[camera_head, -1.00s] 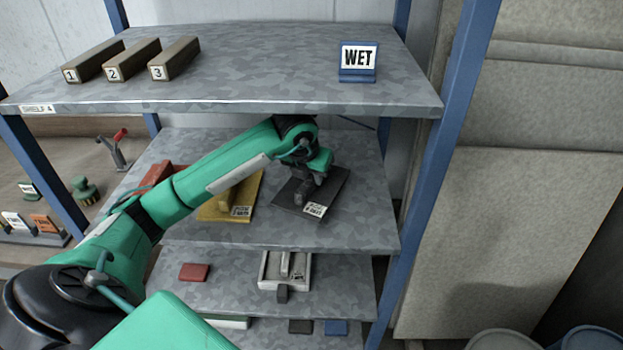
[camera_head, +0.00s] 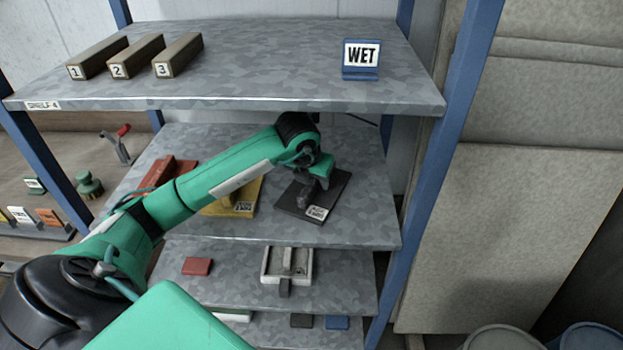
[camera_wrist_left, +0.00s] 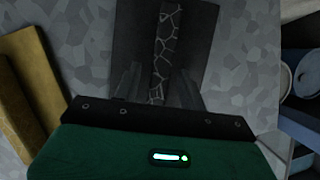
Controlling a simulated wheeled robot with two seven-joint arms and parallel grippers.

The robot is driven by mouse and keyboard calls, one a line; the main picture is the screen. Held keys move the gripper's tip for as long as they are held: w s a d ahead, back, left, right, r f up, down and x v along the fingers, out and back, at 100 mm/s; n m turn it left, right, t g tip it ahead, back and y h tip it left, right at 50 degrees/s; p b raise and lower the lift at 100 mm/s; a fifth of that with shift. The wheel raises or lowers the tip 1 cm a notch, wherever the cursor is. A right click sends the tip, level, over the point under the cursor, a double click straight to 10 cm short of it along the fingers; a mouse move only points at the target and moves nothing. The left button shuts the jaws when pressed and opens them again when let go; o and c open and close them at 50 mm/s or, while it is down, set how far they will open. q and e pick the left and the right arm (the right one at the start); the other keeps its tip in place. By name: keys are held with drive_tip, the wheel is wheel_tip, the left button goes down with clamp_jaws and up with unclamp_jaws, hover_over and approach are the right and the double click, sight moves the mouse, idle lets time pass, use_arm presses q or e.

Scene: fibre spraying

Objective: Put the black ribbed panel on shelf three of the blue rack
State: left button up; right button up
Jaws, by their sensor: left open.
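The black panel (camera_head: 332,189) lies flat on the rack's grey shelf (camera_head: 365,225) just below the one labelled shelf 4. It has a raised bar along its middle and a pale tag at its near corner. My left gripper (camera_head: 316,188) is low over the panel, open, and covers part of it. In the left wrist view the dark panel (camera_wrist_left: 203,40) lies under the open fingers (camera_wrist_left: 156,85), with the crack-patterned bar (camera_wrist_left: 168,45) between them. Whether the fingers touch the bar I cannot tell. My right gripper is out of view.
A yellow panel (camera_head: 248,190) and a red one (camera_head: 172,170) lie left of the black panel. Shelf 4 (camera_head: 250,75) hangs above, with numbered blocks and a WET sign (camera_head: 360,60). A blue post (camera_head: 455,110) stands at the right. Shelf room right of the panel is clear.

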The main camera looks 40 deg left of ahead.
sight(311, 184)
use_arm(q)
drive_tip(key=b+v, duration=0.1)
drive_tip(key=v, duration=0.3)
drive_tip(key=shift+s+r, duration=0.1)
drive_tip(key=shift+r, duration=0.3)
drive_tip(key=s+b, duration=0.1)
drive_tip(key=s, duration=0.3)
drive_tip(key=s+d+b, duration=0.1)
drive_tip(key=s, duration=0.2)
drive_tip(key=shift+b, duration=0.3)
drive_tip(key=s, duration=0.2)
drive_tip(key=s+b, duration=0.1)
drive_tip(key=s, duration=0.1)
drive_tip(key=shift+d, duration=0.4)
drive_tip(key=shift+s+d+r, duration=0.1)
drive_tip(key=shift+s, duration=0.45)
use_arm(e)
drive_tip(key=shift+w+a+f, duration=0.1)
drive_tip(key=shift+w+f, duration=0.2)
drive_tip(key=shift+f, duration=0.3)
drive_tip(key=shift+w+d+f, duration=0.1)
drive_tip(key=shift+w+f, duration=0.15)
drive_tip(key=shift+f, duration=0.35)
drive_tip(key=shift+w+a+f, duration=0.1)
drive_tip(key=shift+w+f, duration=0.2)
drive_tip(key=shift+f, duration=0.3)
